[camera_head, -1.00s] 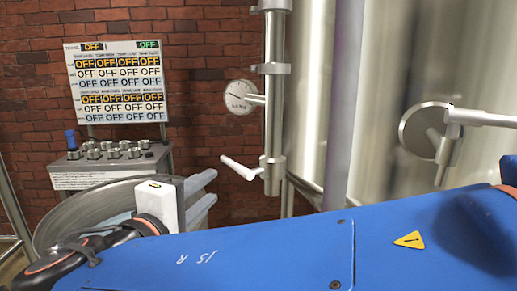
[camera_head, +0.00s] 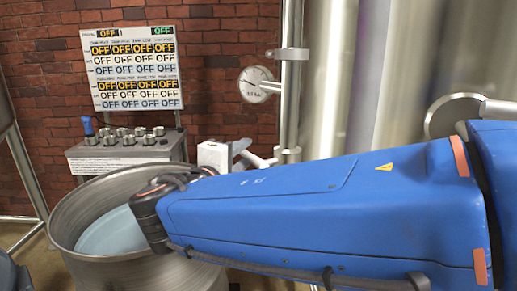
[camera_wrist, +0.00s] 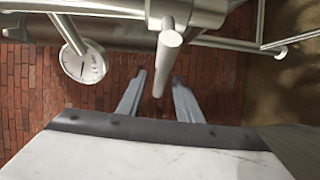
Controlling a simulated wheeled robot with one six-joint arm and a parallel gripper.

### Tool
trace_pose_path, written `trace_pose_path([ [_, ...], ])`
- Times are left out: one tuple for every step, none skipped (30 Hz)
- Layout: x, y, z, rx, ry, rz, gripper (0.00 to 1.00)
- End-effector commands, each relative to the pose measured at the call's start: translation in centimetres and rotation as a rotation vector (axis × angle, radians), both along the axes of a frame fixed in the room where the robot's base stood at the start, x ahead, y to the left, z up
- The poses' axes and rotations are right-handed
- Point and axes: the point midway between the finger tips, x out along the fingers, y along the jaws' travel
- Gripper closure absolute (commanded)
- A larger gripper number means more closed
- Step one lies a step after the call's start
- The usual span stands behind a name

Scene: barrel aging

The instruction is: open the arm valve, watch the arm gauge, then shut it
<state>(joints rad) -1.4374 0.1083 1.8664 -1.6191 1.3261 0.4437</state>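The arm valve's light grey lever (camera_wrist: 163,75) points toward my gripper in the wrist view, from a pipe fitting at the top. My gripper (camera_wrist: 160,78) is open. The lever's end appears between its two grey fingers, with a gap on each side; I cannot tell the depth. In the head view my gripper (camera_head: 250,152) is beside the lever (camera_head: 265,162), which is partly hidden. The round white gauge (camera_head: 257,84) is on the pipe above the valve. It also shows in the wrist view (camera_wrist: 84,64). Its dial is too small to read.
A metal vat (camera_head: 75,228) with pale liquid stands below my arm. Behind it is a control stand (camera_head: 125,150) with several knobs and a board (camera_head: 132,68) of OFF labels. Large steel tanks (camera_head: 375,70) and another round metal fitting (camera_head: 452,112) are at right.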

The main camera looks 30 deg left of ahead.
Motion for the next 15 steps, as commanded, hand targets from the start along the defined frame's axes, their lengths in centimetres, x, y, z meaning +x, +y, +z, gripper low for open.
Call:
trace_pose_path([
  [1.0,0.1,-0.1,0.0,0.0,-0.002,0.68],
  [1.5,0.1,-0.1,0.0,0.0,-0.002,0.68],
  [2.1,0.2,-0.1,0.0,-0.001,-0.003,0.68],
  [2.6,0.3,-0.1,0.0,-0.001,-0.002,0.68],
  [3.0,0.3,-0.2,-0.001,0.0,-0.001,0.68],
  [3.5,0.4,-0.2,-0.001,0.0,-0.002,0.68],
  [3.8,0.4,-0.2,-0.001,0.0,-0.002,0.68],
  [4.1,0.4,-0.3,-0.001,0.0,-0.002,0.68],
  [4.5,0.5,-0.3,-0.001,0.0,-0.001,0.68],
  [4.7,0.5,-0.3,-0.001,0.0,0.0,0.68],
  [4.9,0.6,-0.3,-0.001,0.0,0.0,0.68],
  [5.1,0.6,-0.3,0.0,0.0,0.0,0.68],
  [5.2,0.6,-0.3,0.0,0.0,0.0,0.68],
  [5.3,0.6,-0.3,0.0,0.0,0.0,0.68],
  [5.4,0.6,-0.3,0.0,0.0,0.0,0.68],
])
